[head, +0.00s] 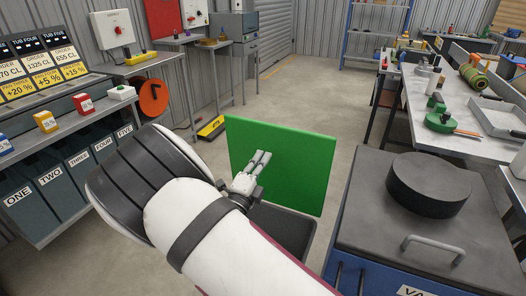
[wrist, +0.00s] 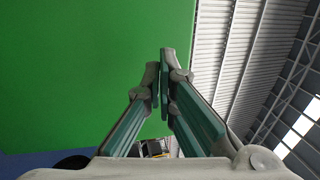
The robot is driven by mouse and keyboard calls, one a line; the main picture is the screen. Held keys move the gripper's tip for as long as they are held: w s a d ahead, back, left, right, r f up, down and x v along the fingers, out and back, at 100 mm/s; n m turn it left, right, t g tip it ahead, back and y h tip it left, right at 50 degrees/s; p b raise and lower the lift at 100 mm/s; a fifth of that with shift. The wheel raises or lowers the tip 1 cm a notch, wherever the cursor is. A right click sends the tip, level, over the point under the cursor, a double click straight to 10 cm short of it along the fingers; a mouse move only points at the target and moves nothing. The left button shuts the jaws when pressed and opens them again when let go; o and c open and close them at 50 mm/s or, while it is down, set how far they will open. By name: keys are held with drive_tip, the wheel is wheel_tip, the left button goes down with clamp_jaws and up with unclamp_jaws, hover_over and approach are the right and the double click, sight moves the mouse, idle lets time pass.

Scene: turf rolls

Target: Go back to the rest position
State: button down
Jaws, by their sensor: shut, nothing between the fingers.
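My gripper (head: 257,163) is at the end of my white arm, in the middle of the head view, in front of a green panel (head: 290,185). Its two fingers lie together and hold nothing. In the wrist view my gripper (wrist: 163,55) shows its fingertips closed against each other. The green panel (wrist: 80,60) fills the left of that view, behind the fingers. I cannot tell whether the fingers touch the panel.
Labelled tubs (head: 62,185) stand under a shelf at the left. A grey-topped cabinet (head: 365,215) with a dark round block (head: 428,182) stands at the right. A cluttered workbench (head: 470,120) is behind it. Open floor (head: 310,100) lies beyond the panel.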

drive_tip(key=s+a, duration=0.3)
drive_tip(key=s, duration=0.5)
drive_tip(key=s+d+r+m+g+h+p, duration=0.1)
drive_tip(key=s+d+r+m+g+h, duration=0.25)
drive_tip(key=d+m, duration=0.5)
drive_tip(key=s+d+r+m+g+p, duration=0.1)
drive_tip(key=s+d+r+m+g, duration=0.2)
drive_tip(key=d+r+m+g, duration=0.35)
drive_tip(key=s+d+r+m+g+h+p, duration=0.15)
drive_tip(key=s+d+m+g, duration=0.35)
drive_tip(key=d+m, duration=0.6)
drive_tip(key=s+d+r+m+g+y+p, duration=0.1)
drive_tip(key=s+d+r+m+g+y, duration=0.15)
drive_tip(key=s+m, duration=0.25)
drive_tip(key=s+d+r+m+g+y, duration=0.2)
drive_tip(key=s+d+r+m+y, duration=0.1)
drive_tip(key=s+m, duration=0.25)
drive_tip(key=s+a+r+m+t+y+p, duration=0.1)
drive_tip(key=s+a+r+m+t+y, duration=0.1)
drive_tip(key=s+m, duration=0.3)
drive_tip(key=s+a+r+m+t+y+p, duration=0.1)
drive_tip(key=s+r+m+y, duration=0.3)
drive_tip(key=m, duration=0.4)
drive_tip(key=shift+s+a+t+y, duration=0.35)
drive_tip(key=shift+s+a+t, duration=0.2)
drive_tip(key=shift+s+a, duration=0.3)
